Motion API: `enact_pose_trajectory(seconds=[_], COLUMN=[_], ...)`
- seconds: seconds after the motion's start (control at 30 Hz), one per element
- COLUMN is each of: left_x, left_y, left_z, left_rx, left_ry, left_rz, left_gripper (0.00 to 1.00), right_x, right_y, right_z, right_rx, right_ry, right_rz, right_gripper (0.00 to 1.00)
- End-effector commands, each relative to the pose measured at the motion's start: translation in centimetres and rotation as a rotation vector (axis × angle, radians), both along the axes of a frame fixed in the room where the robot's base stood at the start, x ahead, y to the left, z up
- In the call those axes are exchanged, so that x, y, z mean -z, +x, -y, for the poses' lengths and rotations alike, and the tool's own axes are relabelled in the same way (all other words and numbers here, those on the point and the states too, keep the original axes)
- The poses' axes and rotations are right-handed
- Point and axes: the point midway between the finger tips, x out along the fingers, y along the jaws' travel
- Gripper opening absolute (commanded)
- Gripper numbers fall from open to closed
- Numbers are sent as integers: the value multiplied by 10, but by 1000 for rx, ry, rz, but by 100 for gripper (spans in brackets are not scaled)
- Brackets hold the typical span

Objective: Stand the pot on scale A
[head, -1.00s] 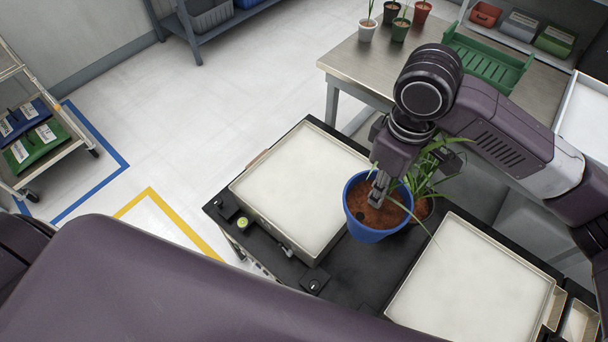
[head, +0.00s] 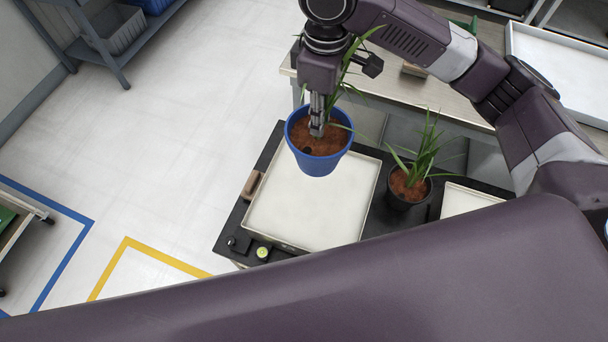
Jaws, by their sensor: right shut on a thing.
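A blue pot (head: 317,164) with brown soil and a green plant hangs in my right gripper (head: 318,128). The gripper comes down from above with its fingers closed at the pot's far side, over the soil. The pot overlaps the far part of the left scale's white pan (head: 290,218) in the head view and seems to be above it; the exact gap is hard to tell. A second white pan (head: 464,203) shows partly at the right. No letter marking a scale is readable. My left gripper is not in view.
A black pot (head: 407,192) with a green plant stands on the dark bench between the pans. A small brown block (head: 253,185) lies by the left pan's edge. A knob and a green round button (head: 262,253) sit in front. A table stands behind.

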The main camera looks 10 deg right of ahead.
Motion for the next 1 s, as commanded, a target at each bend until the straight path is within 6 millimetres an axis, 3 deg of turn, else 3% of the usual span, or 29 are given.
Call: enact_pose_trajectory(seconds=[0.2,0.5,1.0], left_x=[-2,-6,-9], left_y=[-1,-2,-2], left_z=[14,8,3], left_rx=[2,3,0], left_ry=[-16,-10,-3], left_rz=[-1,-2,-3], left_gripper=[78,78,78], right_x=[49,116,169], right_y=[-1,-1,-1], right_z=[1,0,0], right_rx=[0,-1,-1], right_ry=[-1,0,0], right_rz=[-3,-1,0], right_gripper=[0,0,0])
